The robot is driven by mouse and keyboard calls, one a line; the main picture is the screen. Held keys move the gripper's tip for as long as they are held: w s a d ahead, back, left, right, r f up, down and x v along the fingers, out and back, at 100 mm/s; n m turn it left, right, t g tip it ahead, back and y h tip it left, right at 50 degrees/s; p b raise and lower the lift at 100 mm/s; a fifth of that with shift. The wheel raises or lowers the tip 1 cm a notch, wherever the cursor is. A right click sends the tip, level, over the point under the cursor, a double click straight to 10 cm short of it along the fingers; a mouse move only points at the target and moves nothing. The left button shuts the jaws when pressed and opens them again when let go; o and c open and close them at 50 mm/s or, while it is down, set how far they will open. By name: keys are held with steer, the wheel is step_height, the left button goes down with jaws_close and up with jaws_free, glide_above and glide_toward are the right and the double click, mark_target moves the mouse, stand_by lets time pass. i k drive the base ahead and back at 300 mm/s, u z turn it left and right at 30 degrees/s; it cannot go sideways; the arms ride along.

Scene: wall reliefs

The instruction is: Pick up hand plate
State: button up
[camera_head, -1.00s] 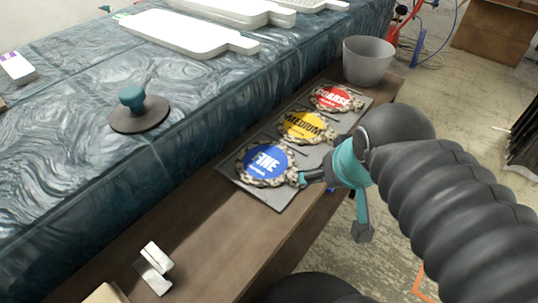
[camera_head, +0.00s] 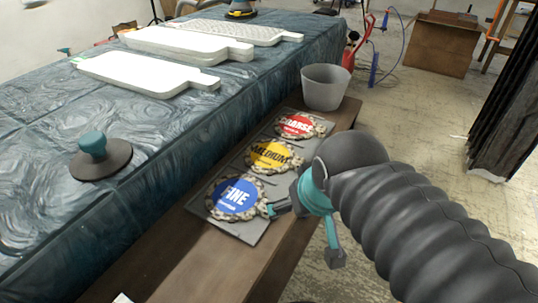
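The hand plate is most likely the dark round disc with a teal knob (camera_head: 99,158) on top. It lies flat on the patterned blue-green table surface (camera_head: 170,128), at the left near the table's front edge. My gripper (camera_head: 302,232) is to its right, over the front edge of the wooden shelf. Its two teal and dark fingers stand apart, with nothing seen between them. One fingertip is close to the blue FINE disc (camera_head: 236,197); I cannot tell whether they touch.
A grey tray (camera_head: 247,232) on the wooden shelf (camera_head: 190,262) holds the FINE disc, a yellow MEDIUM disc (camera_head: 270,155) and a red COARSE disc (camera_head: 297,126). A grey bin (camera_head: 325,88) stands behind. White boards (camera_head: 148,75) lie farther back on the table. Bare table surrounds the knobbed disc.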

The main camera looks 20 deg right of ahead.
mark_target(99, 158)
steer(key=u, duration=1.15)
